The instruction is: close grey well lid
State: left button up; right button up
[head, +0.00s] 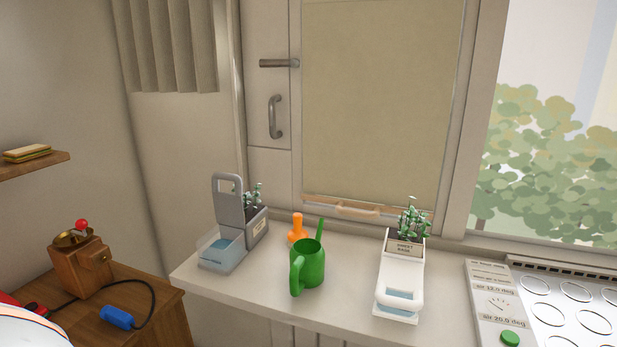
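The grey planter (258,228) stands at the left end of the white counter, with a leafy plant in its back part. Its water well (221,249) at the front is clear-walled with blue water in it. The grey well lid (229,202) is open and stands upright over the well's back edge, with a cut-out near its top. Neither of my grippers shows in the head view.
A green watering can (309,267) and an orange object (297,229) stand right of the grey planter. A white planter (400,275) is farther right, beside the hob (565,305). A wooden grinder (79,263) and a blue item (117,317) are on the lower-left wooden surface.

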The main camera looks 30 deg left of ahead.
aim_at(229, 207)
jog(key=u, duration=1.45)
